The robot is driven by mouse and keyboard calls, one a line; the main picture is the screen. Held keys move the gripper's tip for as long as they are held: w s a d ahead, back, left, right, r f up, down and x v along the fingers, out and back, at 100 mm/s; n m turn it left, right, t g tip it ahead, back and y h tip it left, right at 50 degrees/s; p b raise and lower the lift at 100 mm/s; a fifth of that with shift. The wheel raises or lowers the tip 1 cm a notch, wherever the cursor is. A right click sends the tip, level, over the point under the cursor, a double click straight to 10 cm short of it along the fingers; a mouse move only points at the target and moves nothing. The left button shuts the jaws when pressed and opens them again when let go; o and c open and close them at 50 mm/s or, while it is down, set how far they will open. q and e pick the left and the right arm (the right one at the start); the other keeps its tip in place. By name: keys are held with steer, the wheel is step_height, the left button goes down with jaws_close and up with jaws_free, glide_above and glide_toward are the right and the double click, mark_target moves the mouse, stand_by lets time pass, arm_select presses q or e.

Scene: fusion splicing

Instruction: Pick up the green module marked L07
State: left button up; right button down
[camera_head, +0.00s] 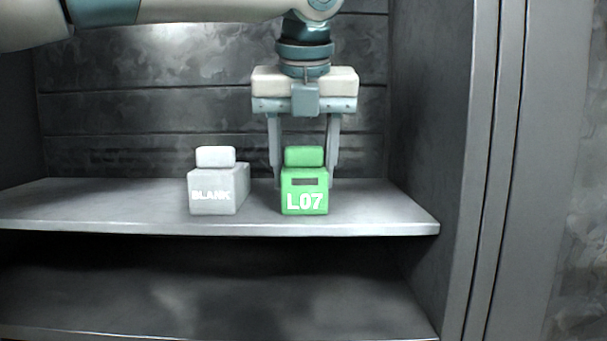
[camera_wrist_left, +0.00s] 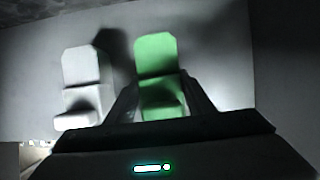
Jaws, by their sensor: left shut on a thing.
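The green module marked L07 (camera_head: 304,197) stands upright on the upper shelf in the head view, its label facing me. It also shows in the left wrist view (camera_wrist_left: 157,60), between the fingers. My left gripper (camera_head: 304,178) comes down from above with one finger on each side of the green module and is shut on it. The module appears to rest on the shelf, though I cannot tell whether there is a slight gap under it. My right gripper is not in view.
A grey module marked BLANK (camera_head: 213,194) stands just left of the green one, with a small gap between them; it also shows in the left wrist view (camera_wrist_left: 82,70). The shelf (camera_head: 120,212) is bare further left. A cabinet side wall (camera_head: 430,120) rises at the right.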

arm_select(q)
steer(key=shift+r, duration=0.1)
steer(key=shift+r+b, duration=0.6)
steer(key=shift+r, duration=0.2)
step_height(320, 180, up, 2)
steer(key=shift+b, duration=0.4)
steer(key=s+d+r+b, duration=0.3)
steer(key=s+d+r, duration=0.2)
steer(key=s, duration=0.5)
steer(key=shift+s+d+r, duration=0.15)
steer(key=shift+d+r, duration=0.2)
steer(key=shift+r, duration=0.75)
